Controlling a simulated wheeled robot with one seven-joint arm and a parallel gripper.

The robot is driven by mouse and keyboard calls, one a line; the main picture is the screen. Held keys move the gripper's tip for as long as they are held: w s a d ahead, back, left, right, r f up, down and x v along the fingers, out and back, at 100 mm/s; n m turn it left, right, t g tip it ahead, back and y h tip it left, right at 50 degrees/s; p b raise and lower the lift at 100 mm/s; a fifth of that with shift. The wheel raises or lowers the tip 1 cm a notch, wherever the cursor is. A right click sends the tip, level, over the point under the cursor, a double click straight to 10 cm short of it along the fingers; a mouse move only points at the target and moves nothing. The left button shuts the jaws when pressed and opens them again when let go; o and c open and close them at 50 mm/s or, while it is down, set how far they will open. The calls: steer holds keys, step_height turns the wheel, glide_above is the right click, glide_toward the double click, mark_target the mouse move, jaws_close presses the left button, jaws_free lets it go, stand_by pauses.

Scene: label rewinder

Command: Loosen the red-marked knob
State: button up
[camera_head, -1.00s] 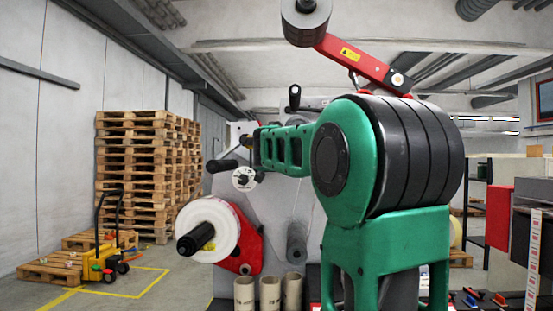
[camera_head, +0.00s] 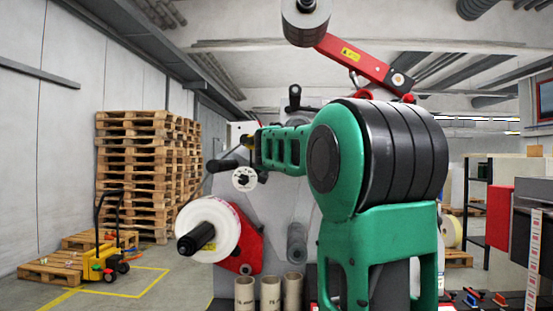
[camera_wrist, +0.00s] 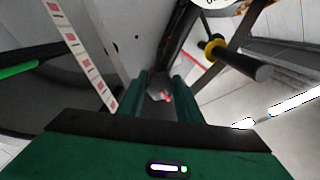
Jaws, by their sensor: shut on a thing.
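The red-marked knob (camera_wrist: 167,97) shows in the wrist view only as a small dark shape with a red mark, mostly covered by my fingers. My gripper (camera_wrist: 159,92) is shut on it, with one green finger on each side. In the head view I cannot make out the knob or the fingertips; my green and black arm covers much of the machine.
A white dial (camera_head: 243,179) and a black handle (camera_head: 222,165) lie left of my arm. The handle also shows close by in the wrist view (camera_wrist: 240,62). A white roll (camera_head: 222,232) sticks out below. Cardboard cores (camera_head: 270,292) stand underneath.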

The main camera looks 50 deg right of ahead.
steer(key=shift+n, duration=0.9)
steer(key=o, duration=1)
steer(key=shift+o, duration=0.2)
steer(key=v, duration=1)
steer(key=shift+s+a, duration=0.2)
steer(key=shift+a, duration=0.1)
